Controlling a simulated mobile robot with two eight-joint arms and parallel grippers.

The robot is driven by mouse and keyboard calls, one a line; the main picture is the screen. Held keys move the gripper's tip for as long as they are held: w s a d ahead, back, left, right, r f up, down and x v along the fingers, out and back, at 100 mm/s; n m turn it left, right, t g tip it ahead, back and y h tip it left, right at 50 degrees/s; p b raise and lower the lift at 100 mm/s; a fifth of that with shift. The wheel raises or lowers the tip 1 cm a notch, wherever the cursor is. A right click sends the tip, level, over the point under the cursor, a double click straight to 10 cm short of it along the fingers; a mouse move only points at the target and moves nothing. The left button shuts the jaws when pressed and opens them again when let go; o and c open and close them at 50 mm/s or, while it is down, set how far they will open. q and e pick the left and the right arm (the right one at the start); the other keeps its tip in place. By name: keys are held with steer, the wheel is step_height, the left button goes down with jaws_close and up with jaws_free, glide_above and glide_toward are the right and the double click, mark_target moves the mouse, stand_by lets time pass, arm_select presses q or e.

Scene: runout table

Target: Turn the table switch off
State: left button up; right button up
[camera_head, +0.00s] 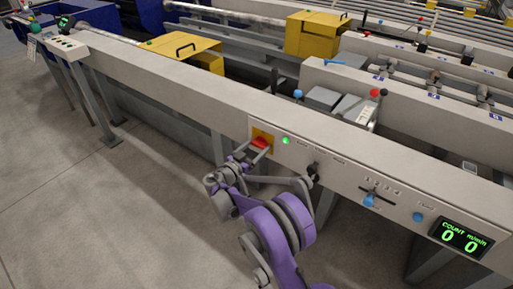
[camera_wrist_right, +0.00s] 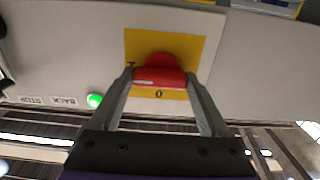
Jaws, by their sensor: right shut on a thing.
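The table switch is a red rotary handle (camera_head: 261,142) on a yellow plate (camera_head: 263,134), set in the front face of the long grey runout table. In the right wrist view the red handle (camera_wrist_right: 159,76) lies across the yellow plate (camera_wrist_right: 197,48), with a "0" mark beside it. My right gripper (camera_head: 259,152) is at the switch. In the wrist view its two fingers (camera_wrist_right: 160,82) are shut on the red handle, one at each end. A green lamp (camera_head: 285,141) is lit beside the plate. My left gripper is not in view.
Along the same face are a black knob (camera_head: 313,171), a blue slider handle (camera_head: 369,200), a blue button (camera_head: 417,217) and a counter display (camera_head: 461,237) showing 0 and 0. Yellow boxes (camera_head: 315,34) stand behind. The floor (camera_head: 120,200) at left is clear.

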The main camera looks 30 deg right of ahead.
steer(key=shift+c, duration=0.7)
steer(key=shift+n, duration=0.4)
steer(key=n, duration=1.2)
steer(key=shift+n, duration=0.4)
steer(key=shift+n+b, duration=0.3)
steer(key=shift+n, duration=1.9)
